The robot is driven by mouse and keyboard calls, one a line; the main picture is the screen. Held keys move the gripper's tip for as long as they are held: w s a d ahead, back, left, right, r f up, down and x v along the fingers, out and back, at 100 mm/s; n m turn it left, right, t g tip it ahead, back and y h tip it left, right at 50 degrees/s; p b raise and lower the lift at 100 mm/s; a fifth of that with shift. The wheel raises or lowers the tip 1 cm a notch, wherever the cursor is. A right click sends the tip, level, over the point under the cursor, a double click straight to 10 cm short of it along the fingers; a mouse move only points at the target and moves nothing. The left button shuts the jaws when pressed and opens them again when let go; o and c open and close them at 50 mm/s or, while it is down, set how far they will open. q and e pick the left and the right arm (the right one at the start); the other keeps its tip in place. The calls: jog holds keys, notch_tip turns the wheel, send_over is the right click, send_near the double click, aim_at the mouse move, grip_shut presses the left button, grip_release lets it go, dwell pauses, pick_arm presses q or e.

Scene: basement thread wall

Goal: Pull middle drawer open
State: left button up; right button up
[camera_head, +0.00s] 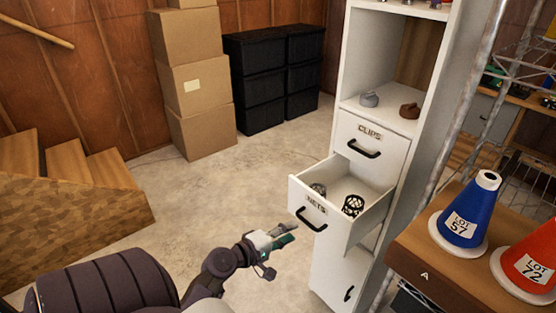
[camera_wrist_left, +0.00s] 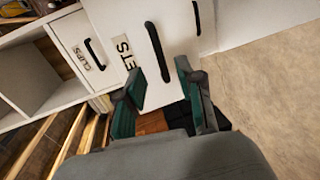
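The middle drawer (camera_head: 336,235), labelled NETS, stands pulled out from the white cabinet (camera_head: 362,122), with its inside showing. Its black bar handle (camera_head: 311,220) is on the front face. In the left wrist view the drawer front (camera_wrist_left: 118,18) and handle (camera_wrist_left: 156,52) are close ahead. My left gripper (camera_head: 291,232) is just left of and below the handle in the head view, with a small gap between them. In the left wrist view its green-padded fingers (camera_wrist_left: 161,78) are spread, and the handle's lower end shows between the tips. My right gripper is not in view.
The closed CLIPS drawer (camera_head: 371,146) is above and a lower door (camera_head: 338,277) below. A small table (camera_head: 418,240) with a blue cone (camera_head: 462,220) and an orange cone (camera_head: 530,262) stands right. Wooden steps (camera_head: 70,205) are left. The floor between is clear.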

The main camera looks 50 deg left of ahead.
pick_arm(q)
jog(key=v, duration=0.4)
jog(key=shift+w, duration=0.1)
dwell(0.4)
jog(key=s+d+f+m+g, duration=0.2)
jog(key=s+d+f+g, duration=0.1)
jog(key=f, duration=0.8)
jog(key=s+d+f+m+g, duration=0.2)
jog(key=s+d+f+m, duration=0.1)
jog(key=f, duration=0.7)
jog(key=s+d+f+m+g, duration=0.2)
jog(key=s+f+g, duration=0.15)
jog(key=f, duration=0.75)
jog(key=s+d+f+m+g, duration=0.3)
jog(key=s+f+m, duration=0.3)
jog(key=s, duration=0.5)
jog(key=s+d+f+m+g+y, duration=0.1)
jog(key=s+d+f+m+g, duration=0.2)
jog(key=s+f+m, duration=0.3)
jog(key=s+d+f, duration=0.1)
jog(key=s+f, duration=0.2)
jog(key=s, duration=0.3)
jog(key=shift+s+d+f+m, duration=0.2)
jog(key=shift+s+m, duration=0.15)
jog(key=shift+m, duration=0.05)
